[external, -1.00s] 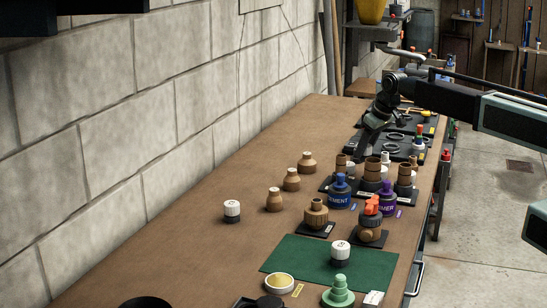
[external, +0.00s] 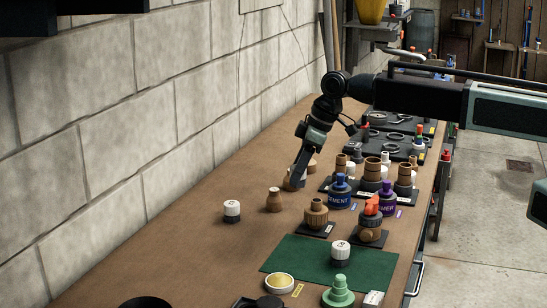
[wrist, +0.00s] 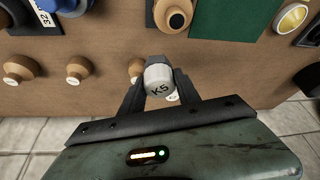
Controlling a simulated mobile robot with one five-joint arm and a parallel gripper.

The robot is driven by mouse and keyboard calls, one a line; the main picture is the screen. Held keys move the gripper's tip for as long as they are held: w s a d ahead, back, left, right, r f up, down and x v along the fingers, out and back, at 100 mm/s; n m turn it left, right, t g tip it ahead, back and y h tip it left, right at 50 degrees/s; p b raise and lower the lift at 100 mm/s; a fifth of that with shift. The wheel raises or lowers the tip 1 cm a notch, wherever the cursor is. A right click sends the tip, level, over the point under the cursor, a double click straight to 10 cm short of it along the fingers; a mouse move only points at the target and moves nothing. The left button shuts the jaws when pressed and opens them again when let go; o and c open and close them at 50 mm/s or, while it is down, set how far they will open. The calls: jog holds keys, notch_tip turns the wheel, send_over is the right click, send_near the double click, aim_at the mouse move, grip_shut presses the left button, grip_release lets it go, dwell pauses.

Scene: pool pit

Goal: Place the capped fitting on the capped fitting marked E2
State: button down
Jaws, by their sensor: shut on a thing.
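My gripper (wrist: 157,92) is shut on a capped fitting (wrist: 159,80) with a pale cap marked KS. In the external view my gripper (external: 295,183) is low over the bench, near the brown fittings; the held fitting is not clear there. One white-capped fitting (external: 232,211) stands on bare bench to the left of and nearer than my gripper. Another white-capped fitting (external: 340,252) with a dark base stands on the green mat. Their marks are too small to read, so I cannot tell which is E2. In the wrist view a white edge shows just behind the held fitting, mostly hidden.
Brown fittings (external: 274,201) stand in a row by my gripper, one partly hidden behind it. Fittings on dark plates, a blue jar (external: 341,193) and a purple jar (external: 386,200) stand to the right. The green mat (external: 290,257) is mostly bare. The bench's left side is clear.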

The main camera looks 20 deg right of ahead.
jog(key=s+a+n, duration=0.1)
jog(key=s+a, duration=0.4)
jog(key=b, duration=0.2)
send_over(231, 203)
jog(key=shift+w+d+f, duration=0.1)
jog(key=shift+f, duration=0.65)
notch_tip(231, 203, down, 4)
jog(key=b, duration=0.3)
jog(key=shift+r, duration=0.25)
jog(key=shift+f, duration=0.25)
jog(key=c, duration=0.9)
grip_release()
jog(key=shift+r, duration=0.1)
